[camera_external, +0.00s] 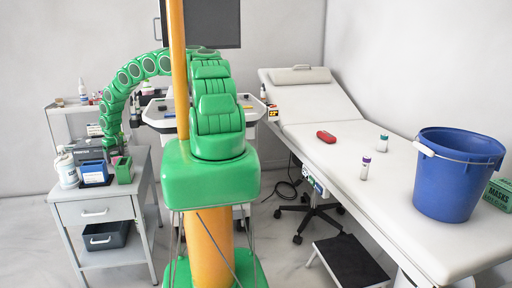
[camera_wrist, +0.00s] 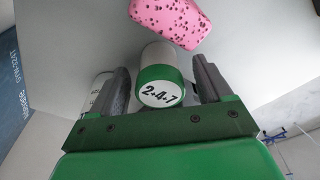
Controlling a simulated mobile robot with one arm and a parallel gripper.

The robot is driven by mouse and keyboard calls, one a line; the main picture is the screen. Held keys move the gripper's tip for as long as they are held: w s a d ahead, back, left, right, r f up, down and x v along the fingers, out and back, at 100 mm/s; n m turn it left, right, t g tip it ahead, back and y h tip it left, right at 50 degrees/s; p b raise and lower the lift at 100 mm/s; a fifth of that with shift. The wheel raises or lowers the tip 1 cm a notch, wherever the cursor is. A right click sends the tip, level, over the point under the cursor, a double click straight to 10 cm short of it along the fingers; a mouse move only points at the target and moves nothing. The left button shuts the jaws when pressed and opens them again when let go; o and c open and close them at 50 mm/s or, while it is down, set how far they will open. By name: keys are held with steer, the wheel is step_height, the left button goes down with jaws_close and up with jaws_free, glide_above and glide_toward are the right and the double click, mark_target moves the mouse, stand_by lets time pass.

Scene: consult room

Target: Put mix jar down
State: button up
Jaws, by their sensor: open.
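A white jar with a green-rimmed lid marked "2+4+7" (camera_wrist: 160,90), which I take for the mix jar, is between the two fingers of my gripper (camera_wrist: 163,88) in the wrist view. The fingers are open, one on each side of the jar, and a gap shows on the right side. In the external view my arm curves down to the left, with my gripper (camera_external: 112,150) low over the grey side table (camera_external: 130,195). The jar cannot be made out there. I cannot tell from the wrist view how its base rests.
A pink speckled object (camera_wrist: 165,22) lies just beyond the jar, and a white labelled container (camera_wrist: 99,92) is beside the left finger. On the side table stand a white bottle (camera_external: 66,171), a blue box (camera_external: 94,173) and a green box (camera_external: 124,170), close to my gripper.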

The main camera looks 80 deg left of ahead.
mark_target(114, 153)
steer(key=shift+c, duration=0.4)
steer(key=c, duration=1.1)
steer(key=shift+c, duration=0.3)
step_height(114, 153, up, 18)
